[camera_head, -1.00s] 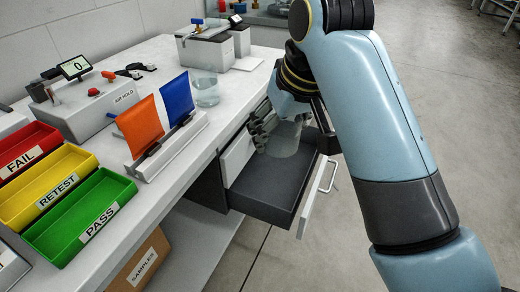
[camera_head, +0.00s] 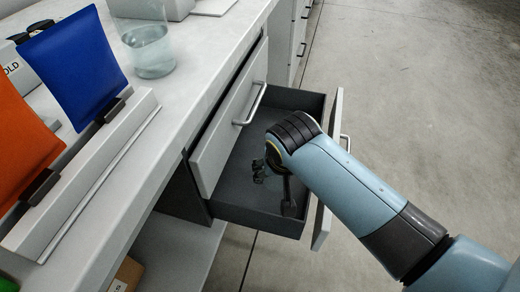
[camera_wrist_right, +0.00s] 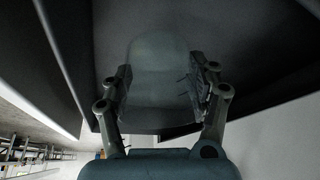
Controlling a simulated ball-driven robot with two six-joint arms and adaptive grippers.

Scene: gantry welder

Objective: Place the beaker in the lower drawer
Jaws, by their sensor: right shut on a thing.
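The lower drawer (camera_head: 236,192) is pulled open, with a dark grey inside and a light front panel on the right. My right gripper (camera_head: 273,188) points down inside it. In the right wrist view my right gripper (camera_wrist_right: 164,92) is shut on a clear beaker (camera_wrist_right: 158,75), with a finger on each side of it. The dark drawer surfaces surround it. Whether the beaker touches the drawer floor I cannot tell. In the head view the held beaker is hard to make out behind my wrist and fingers. My left gripper is not in view.
The upper drawer (camera_head: 232,122) with its bar handle is shut above. Another clear beaker (camera_head: 150,52) holding liquid stands on the white counter. A rack with a blue panel (camera_head: 76,68) and an orange panel (camera_head: 18,140) is at left. Open floor lies right.

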